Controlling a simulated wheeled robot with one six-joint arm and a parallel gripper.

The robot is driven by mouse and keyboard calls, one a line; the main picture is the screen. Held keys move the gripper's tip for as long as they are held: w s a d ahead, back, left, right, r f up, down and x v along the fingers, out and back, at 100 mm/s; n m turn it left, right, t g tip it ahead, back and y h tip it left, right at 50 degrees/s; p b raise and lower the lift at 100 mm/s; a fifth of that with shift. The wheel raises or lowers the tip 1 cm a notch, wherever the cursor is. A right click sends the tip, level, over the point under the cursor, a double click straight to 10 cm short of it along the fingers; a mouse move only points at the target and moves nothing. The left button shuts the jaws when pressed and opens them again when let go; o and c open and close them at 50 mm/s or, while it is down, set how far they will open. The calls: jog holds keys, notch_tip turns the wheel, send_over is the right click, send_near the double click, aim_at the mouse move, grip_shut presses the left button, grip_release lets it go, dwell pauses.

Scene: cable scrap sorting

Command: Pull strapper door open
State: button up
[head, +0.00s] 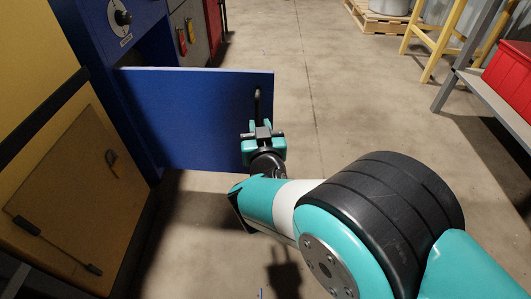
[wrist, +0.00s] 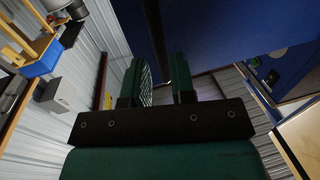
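The strapper door (head: 195,115) is a flat blue panel, swung well out from the blue cabinet, with a dark opening behind it. It fills the top of the wrist view (wrist: 225,35). A dark bar handle (head: 257,101) stands upright near its free edge; it also shows in the wrist view (wrist: 155,30). My gripper (head: 263,128) is at the handle's lower end. In the wrist view its two green fingers (wrist: 162,82) stand apart, with the bar running down toward the gap, nearer the right finger. The gap looks wider than the bar; contact is unclear.
A yellow cabinet (head: 70,185) with a latched panel stands at the left, close to the door's hinge side. Bare concrete floor (head: 330,110) lies right of the door. A grey shelf with a red bin (head: 510,75) and a yellow stand (head: 432,45) are farther right.

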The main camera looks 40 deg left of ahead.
jog(key=p+v, duration=0.3)
jog(key=v, duration=0.9)
jog(key=shift+s, duration=0.2)
jog(key=shift+d, duration=0.15)
